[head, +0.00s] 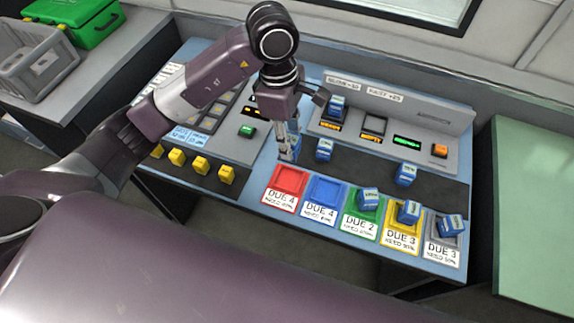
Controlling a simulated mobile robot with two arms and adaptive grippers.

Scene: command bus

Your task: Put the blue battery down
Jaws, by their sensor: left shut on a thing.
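My left gripper (289,141) points down over the console, just left of the charging panel and above the red and blue trays. It is shut on the blue battery, which is mostly hidden by the fingers. The red tray (277,200) and the blue tray (308,211) look empty. Blue batteries lie in the green tray (352,227), the yellow tray (391,238) and the grey tray (457,252). Other blue batteries stand on the dark strip (407,174) and in a panel slot (337,105). My right gripper is out of view.
The charging panel (455,125) has lit displays and an orange button (440,150). Several yellow blocks (177,157) line the console's left front. A green case (80,22) and a grey crate (35,68) stand at far left.

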